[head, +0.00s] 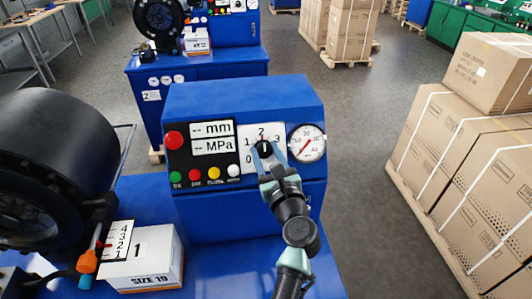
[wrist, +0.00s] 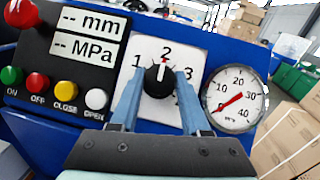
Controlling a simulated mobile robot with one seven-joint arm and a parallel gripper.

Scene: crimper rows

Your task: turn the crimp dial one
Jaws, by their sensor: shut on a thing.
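The crimp dial (head: 264,148) is a black knob on a white plate on the front of the blue control box (head: 240,97). In the wrist view, the dial (wrist: 158,82) has numbers around it, with 1, 2 and 3 readable. Its pointer mark is up, close to the 2. My gripper (head: 266,153) is at the dial, with one blue finger on each side of the knob. In the wrist view, my gripper (wrist: 160,80) is shut on the knob. The lower part of the plate is partly hidden by the fingers.
A display (head: 211,138) and coloured buttons (wrist: 66,90) sit left of the dial; a round gauge (wrist: 236,99) sits close on its right. A black crimper drum (head: 50,140) and a white box (head: 150,262) stand at left. Cartons (head: 480,170) stand right, beyond open floor.

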